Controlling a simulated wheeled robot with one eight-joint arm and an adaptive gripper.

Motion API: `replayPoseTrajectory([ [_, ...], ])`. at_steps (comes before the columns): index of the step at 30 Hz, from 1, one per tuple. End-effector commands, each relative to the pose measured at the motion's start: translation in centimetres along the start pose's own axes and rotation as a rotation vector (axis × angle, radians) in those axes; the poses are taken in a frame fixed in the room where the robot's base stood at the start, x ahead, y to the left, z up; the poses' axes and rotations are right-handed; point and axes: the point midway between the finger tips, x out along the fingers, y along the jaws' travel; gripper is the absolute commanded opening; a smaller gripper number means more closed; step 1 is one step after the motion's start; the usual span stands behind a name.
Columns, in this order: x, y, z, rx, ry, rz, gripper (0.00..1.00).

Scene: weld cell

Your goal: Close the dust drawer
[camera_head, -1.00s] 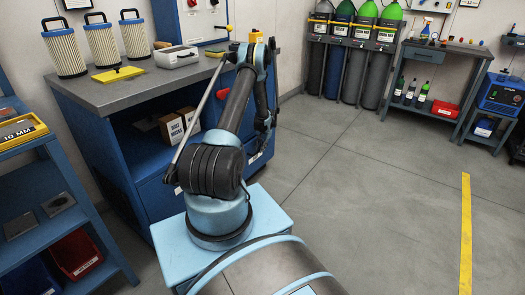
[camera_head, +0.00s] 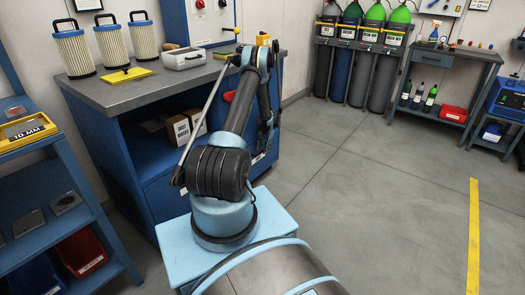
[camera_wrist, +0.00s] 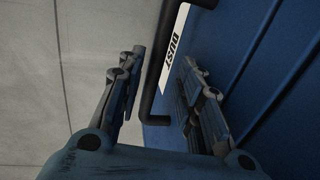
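The dust drawer (camera_wrist: 226,42) shows in the wrist view as a blue front with a white "DUST" label (camera_wrist: 176,42) and a black bar handle (camera_wrist: 150,88). My gripper (camera_wrist: 160,88) is open, with one finger on each side of the handle; I cannot tell whether either finger touches it. In the head view my gripper (camera_head: 267,122) hangs at the right front of the blue workbench, and my arm hides much of it. A part of the blue front with a white label (camera_head: 258,158) shows below it. How far the drawer stands out is not clear.
A blue shelf rack (camera_head: 40,178) stands close at left. The floor (camera_head: 370,180) at right is clear. Gas cylinders (camera_head: 365,70) stand at the back wall.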

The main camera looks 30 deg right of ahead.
Motion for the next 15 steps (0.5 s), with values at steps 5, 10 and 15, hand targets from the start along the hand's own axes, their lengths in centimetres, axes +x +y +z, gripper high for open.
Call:
replayPoseTrajectory([
  [5,-2.0,0.0,0.0,0.0,0.0,0.0,0.33],
  [10,-4.8,0.0,0.0,0.0,0.0,0.0,0.33],
  [15,-7.5,-0.1,0.0,0.0,0.0,0.0,0.33],
])
